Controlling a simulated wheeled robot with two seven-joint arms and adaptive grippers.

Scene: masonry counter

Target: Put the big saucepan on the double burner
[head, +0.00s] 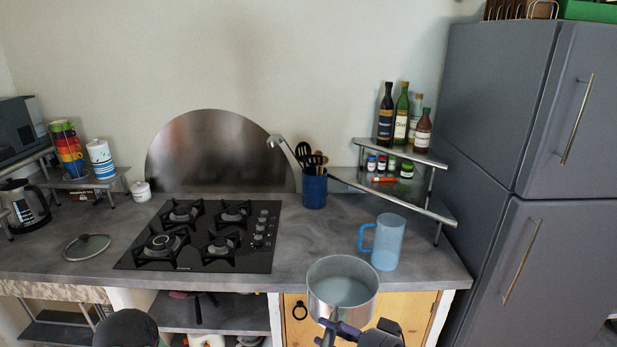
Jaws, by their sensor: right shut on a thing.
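The big saucepan (342,288), a silver metal pan, is upright in the head view, at the counter's front edge right of the hob. My right gripper (336,329) is shut on it at its near side, where the handle is mostly hidden by the fingers. The double burner (162,245), the large ringed one, is at the front left of the black gas hob (200,263). Nothing stands on it. My left gripper is not in view; a dark rounded part of my own body shows at the bottom left.
A blue translucent jug (387,243) stands right behind the saucepan. A blue utensil holder (314,190) and a corner shelf (400,151) with bottles are farther back. A glass lid (87,247) lies left of the hob. The fridge (530,150) bounds the right side.

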